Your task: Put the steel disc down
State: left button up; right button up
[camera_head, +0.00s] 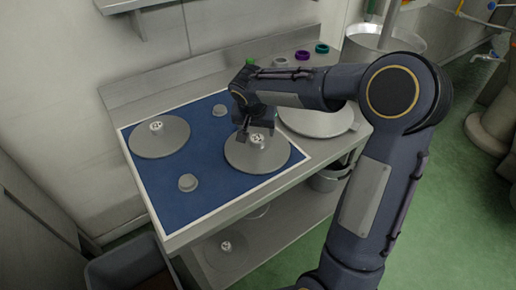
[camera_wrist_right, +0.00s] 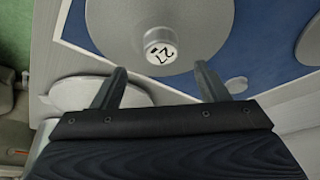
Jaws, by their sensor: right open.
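A steel disc (camera_head: 243,159) with a knob on top lies flat on the blue mat (camera_head: 222,187), towards its right side. My right gripper (camera_head: 255,136) is over this disc, beside its knob. A second steel disc (camera_head: 160,140) lies on the mat at the left. My left gripper is out of view.
A small grey knobbed piece (camera_head: 188,183) lies on the mat near the front. A pale round plate (camera_head: 318,124) lies on the steel table right of the mat. Coloured rings (camera_head: 302,55) line the back. Another disc (camera_head: 226,258) is on the lower shelf. The mat's middle is clear.

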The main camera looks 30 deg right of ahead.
aim_at(257, 138)
jog(key=x, duration=0.5)
jog(key=shift+a+f+p, duration=0.15)
jog(key=shift+a+p, duration=0.05)
jog(key=shift+p, duration=0.2)
jog(key=shift+c, duration=0.5)
jog(key=c, duration=1.2)
grip_shut()
